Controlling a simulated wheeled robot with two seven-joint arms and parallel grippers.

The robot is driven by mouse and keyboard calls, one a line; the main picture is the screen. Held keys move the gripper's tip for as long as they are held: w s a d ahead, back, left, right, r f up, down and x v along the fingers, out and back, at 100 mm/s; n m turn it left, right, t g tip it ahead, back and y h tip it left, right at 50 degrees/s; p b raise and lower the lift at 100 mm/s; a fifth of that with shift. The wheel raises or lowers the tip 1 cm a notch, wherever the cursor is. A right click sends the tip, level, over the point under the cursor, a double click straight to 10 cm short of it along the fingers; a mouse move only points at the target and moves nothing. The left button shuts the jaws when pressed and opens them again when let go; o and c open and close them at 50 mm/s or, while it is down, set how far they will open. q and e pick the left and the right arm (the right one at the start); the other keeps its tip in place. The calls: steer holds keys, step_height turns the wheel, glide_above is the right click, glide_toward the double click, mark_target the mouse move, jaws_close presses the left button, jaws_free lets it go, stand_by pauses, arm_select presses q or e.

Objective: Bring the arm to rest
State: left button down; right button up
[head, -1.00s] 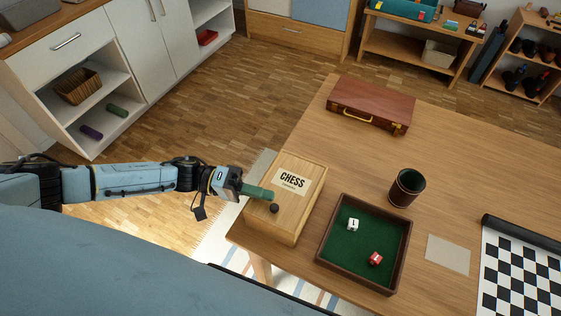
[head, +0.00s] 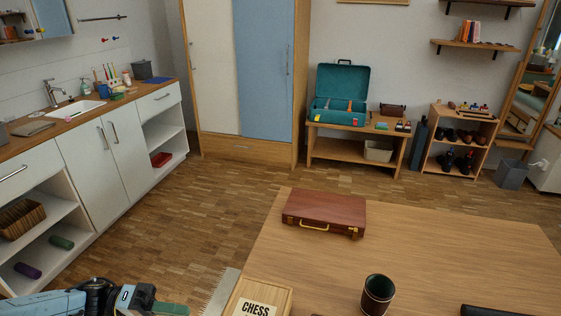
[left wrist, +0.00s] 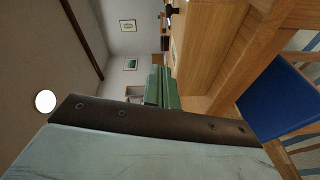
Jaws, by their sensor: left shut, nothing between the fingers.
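My left gripper (head: 172,309) shows at the bottom left of the head view, its green fingers cut by the lower edge. It is shut and empty, left of the wooden chess box (head: 258,300) and apart from it as far as I can see. In the left wrist view the green fingers (left wrist: 162,88) are together with nothing between them. My right gripper is in neither view.
The wooden table (head: 430,240) bears a brown case (head: 325,213) and a dark cup (head: 377,294). White cabinets (head: 115,165) line the left wall. A blue chair seat (left wrist: 280,100) shows in the left wrist view. Wood floor lies between cabinets and table.

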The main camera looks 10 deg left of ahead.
arm_select(q)
steer(key=w+f+t+y, duration=0.2)
steer(key=f+t+y, duration=0.2)
steer(key=f, duration=0.5)
steer(key=w+f+t+y, duration=0.3)
steer(key=f+t+y, duration=0.15)
steer(key=f, duration=0.45)
steer(key=s+f+g+y, duration=0.1)
steer(key=s+f+y, duration=0.45)
steer(key=f, duration=0.45)
steer(key=s+d+f+g+y, duration=0.1)
steer(key=s+f+g, duration=0.2)
steer(key=s, duration=0.7)
steer(key=s+d+f+m+g+y, duration=0.1)
steer(key=s+d+f+g, duration=0.1)
steer(key=s+f, duration=0.4)
steer(key=s+d+f+m+g+y, duration=0.1)
steer(key=s+f+g, duration=0.3)
steer(key=s, duration=1.1)
steer(key=shift+s+d+f, duration=0.15)
steer(key=shift+s+f, duration=0.15)
steer(key=shift+s, duration=0.05)
